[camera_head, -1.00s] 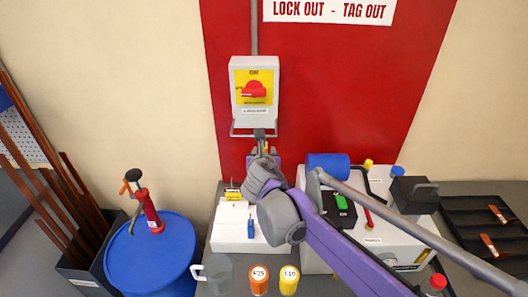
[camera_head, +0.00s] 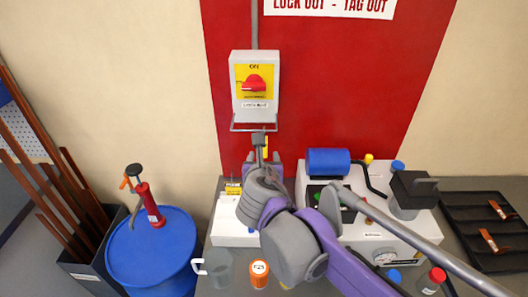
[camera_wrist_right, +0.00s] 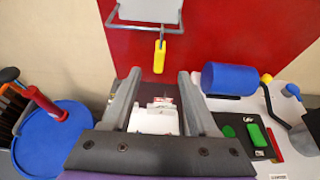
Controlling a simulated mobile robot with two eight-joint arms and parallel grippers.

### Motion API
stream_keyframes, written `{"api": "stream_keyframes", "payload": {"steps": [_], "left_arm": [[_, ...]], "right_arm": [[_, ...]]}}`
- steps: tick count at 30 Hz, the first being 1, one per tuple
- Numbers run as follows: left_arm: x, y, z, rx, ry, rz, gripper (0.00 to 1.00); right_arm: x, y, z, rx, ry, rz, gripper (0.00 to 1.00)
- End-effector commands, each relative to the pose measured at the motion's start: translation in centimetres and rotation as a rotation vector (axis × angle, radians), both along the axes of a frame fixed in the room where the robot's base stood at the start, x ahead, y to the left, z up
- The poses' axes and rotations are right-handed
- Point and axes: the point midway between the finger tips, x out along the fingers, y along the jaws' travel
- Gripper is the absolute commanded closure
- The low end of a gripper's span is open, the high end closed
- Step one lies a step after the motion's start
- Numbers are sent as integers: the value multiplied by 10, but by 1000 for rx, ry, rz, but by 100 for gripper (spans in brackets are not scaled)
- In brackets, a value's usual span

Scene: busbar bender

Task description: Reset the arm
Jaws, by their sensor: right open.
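My right gripper (camera_head: 263,160) is raised in front of the red panel, below the switch box. In the wrist view its two fingers (camera_wrist_right: 158,82) stand wide apart, open and empty. A small yellow item (camera_wrist_right: 159,56) hangs from the wire bracket (camera_wrist_right: 145,26) beyond the fingertips, apart from them. The switch box (camera_head: 254,105) has a red knob (camera_head: 254,83) with "ON" above it. My right forearm and wrist cover part of the bench in the head view. My left gripper is out of view.
A blue drum (camera_head: 152,255) with a red hand pump (camera_head: 150,203) stands at left. A white machine with a blue cylinder (camera_head: 328,161) stands at right, beside black trays (camera_head: 480,215). An orange cup (camera_head: 259,275) and a clear jug (camera_head: 220,268) are at the bench front.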

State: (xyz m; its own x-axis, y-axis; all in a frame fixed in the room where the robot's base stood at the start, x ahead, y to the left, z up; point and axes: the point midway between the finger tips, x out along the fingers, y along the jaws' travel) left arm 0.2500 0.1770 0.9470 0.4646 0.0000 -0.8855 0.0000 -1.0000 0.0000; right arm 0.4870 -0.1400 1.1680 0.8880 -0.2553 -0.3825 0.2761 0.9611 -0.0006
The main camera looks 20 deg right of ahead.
Motion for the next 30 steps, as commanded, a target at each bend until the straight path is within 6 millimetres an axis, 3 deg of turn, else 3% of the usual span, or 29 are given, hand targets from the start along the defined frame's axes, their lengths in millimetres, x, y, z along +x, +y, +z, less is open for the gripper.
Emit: {"api": "stream_keyframes", "payload": {"steps": [7,11,15,20,24,30], "left_arm": [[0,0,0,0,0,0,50],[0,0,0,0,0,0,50],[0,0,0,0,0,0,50],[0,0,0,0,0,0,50],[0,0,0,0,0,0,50],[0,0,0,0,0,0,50]], "right_arm": [[-10,1,2,17,-1,-10,41],[-26,-14,-15,196,-2,-116,41],[-66,-41,-59,633,-21,-405,41],[-125,-60,-118,1209,-78,-855,41],[-175,-60,-166,1651,-155,-1283,41],[-223,-45,-208,2046,-261,-1782,41]]}}
